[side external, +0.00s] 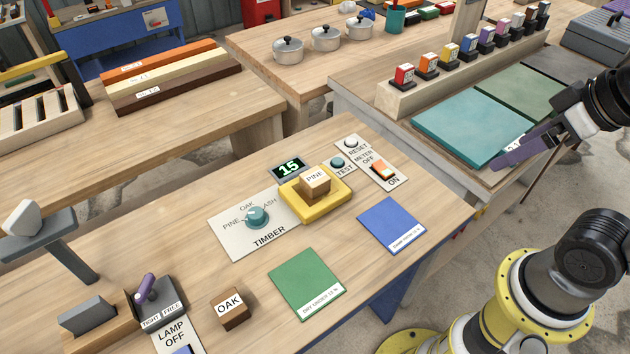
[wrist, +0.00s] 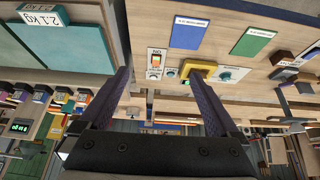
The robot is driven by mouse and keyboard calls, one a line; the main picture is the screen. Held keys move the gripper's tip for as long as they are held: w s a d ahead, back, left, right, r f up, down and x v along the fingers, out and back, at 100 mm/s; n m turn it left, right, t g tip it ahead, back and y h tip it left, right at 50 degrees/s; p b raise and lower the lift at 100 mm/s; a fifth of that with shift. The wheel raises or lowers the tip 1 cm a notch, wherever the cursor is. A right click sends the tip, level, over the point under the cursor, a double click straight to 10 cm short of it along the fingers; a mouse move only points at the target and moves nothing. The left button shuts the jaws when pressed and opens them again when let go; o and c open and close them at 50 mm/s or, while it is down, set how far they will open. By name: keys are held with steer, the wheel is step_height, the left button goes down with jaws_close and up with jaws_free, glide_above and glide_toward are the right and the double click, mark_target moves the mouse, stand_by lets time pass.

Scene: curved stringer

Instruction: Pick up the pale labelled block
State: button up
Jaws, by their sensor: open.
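My gripper (side external: 497,164) is at the right, above the neighbouring bench and well apart from the block. In the wrist view my gripper (wrist: 157,74) has its two purple fingers spread with nothing between them.
A darker block labelled OAK (side external: 230,308) stands at the front. The timber dial (side external: 257,217), test button (side external: 337,163) and ON switch (side external: 382,170) surround the pad.

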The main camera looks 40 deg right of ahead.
steer(key=w+a+r+n, duration=0.1)
steer(key=w+r+n, duration=0.6)
steer(key=n, duration=0.1)
steer(key=n+g, duration=0.6)
steer(key=n, duration=0.4)
glide_above(315, 176)
step_height(315, 176, down, 21)
steer(key=shift+s+a+f, duration=0.1)
steer(key=shift+f, duration=3.2)
steer(key=shift+r, duration=0.1)
jaws_close()
